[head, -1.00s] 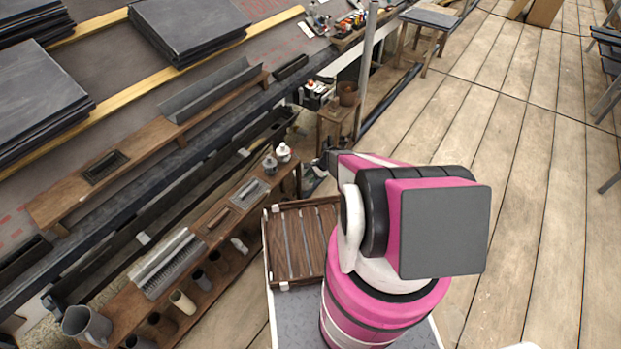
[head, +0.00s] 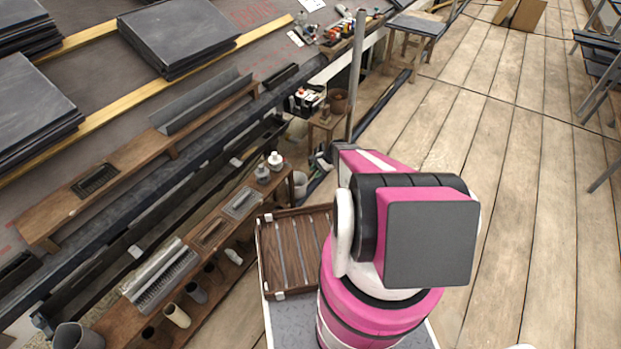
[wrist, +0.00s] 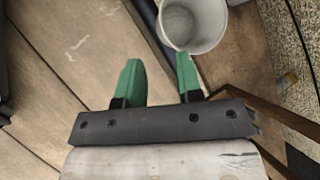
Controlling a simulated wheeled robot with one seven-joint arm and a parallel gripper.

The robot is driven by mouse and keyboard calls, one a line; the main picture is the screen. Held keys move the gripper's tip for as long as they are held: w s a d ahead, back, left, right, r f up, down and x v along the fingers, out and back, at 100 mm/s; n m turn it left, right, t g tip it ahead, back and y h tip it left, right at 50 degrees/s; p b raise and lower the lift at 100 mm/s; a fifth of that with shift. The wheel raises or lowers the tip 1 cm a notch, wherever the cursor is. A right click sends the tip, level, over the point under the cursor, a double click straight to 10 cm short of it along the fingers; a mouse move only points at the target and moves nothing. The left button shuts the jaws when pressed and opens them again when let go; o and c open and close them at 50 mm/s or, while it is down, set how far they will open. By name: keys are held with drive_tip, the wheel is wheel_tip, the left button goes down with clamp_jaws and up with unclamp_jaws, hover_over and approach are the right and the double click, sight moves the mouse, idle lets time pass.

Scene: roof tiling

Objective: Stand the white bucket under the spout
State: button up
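The white bucket (wrist: 193,24) shows at the top of the wrist view, seen from above into its open mouth, with its top cut off by the frame. In the head view the bucket (head: 300,184) stands low beside the end of the wooden bench, partly hidden. My gripper (wrist: 160,78) is open, its two green fingers apart with only floorboards between them. The right fingertip is close to the bucket's near rim; I cannot tell whether they touch. In the head view my arm hides the gripper. I cannot make out the spout for certain.
A wooden bench (head: 111,330) with bottles, tools and cups runs along the left. A slatted wooden tray (head: 272,254) is beside my arm. A grey upright pole (head: 357,75) and a small stand with a brown pot (head: 338,102) are beyond.

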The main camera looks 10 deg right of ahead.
drive_tip(key=s+a+r+n+h, duration=0.1)
drive_tip(key=s+r+n+h, duration=0.1)
drive_tip(key=s+r+n, duration=0.2)
drive_tip(key=s+a+r+n+h, duration=0.2)
drive_tip(key=s+r+n, duration=0.2)
drive_tip(key=s+r, duration=0.6)
drive_tip(key=s+a+r+n+h, duration=0.2)
drive_tip(key=s+r, duration=0.5)
drive_tip(key=r, duration=1.4)
drive_tip(key=shift+s+a+r+n+h, duration=0.15)
drive_tip(key=shift+s+r+n+h, duration=0.35)
drive_tip(key=shift+n, duration=0.7)
drive_tip(key=shift+w+f, duration=0.15)
drive_tip(key=shift+f, duration=0.05)
